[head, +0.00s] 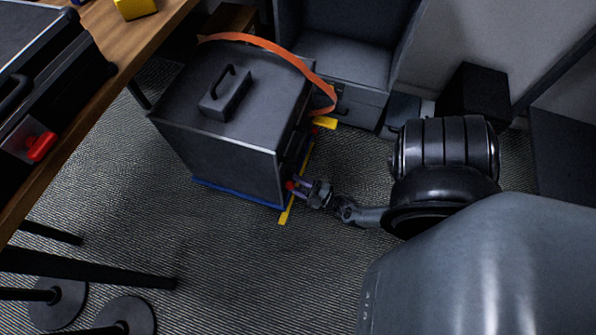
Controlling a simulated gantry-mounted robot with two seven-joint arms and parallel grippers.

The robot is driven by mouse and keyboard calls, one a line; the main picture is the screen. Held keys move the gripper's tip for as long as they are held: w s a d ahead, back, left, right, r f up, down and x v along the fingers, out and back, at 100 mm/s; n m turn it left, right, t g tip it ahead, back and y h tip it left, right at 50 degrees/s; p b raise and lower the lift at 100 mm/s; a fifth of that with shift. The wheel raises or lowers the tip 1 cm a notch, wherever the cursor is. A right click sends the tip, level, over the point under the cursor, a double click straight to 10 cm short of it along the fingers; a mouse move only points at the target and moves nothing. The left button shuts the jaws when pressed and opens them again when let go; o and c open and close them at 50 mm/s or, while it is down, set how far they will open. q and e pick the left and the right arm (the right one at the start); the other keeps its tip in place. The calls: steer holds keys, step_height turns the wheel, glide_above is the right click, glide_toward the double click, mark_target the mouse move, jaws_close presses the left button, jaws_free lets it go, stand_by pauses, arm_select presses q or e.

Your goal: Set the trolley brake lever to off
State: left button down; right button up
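A dark box-shaped trolley (215,150) stands on the floor left of centre. It has a handle block on its lid and a blue edge along its base. A small red knob (290,185) shows low at its right front corner; it looks like the end of the brake lever, but the rest of the lever is hidden or too small to tell. My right gripper (298,187) reaches in from the right with its fingertips at the red knob. I cannot tell whether the fingers are closed on it. My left gripper is not in view.
An orange strap (262,43) arches over the trolley. Yellow floor tape (286,212) runs along its right side. A wooden table (95,98) with a black case stands at the left. A grey cabinet (345,68) stands behind.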

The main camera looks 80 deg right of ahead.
steer(key=shift+d, duration=0.1)
steer(key=v, duration=1.1)
steer(key=shift+p, duration=0.45)
steer(key=shift+w, duration=0.1)
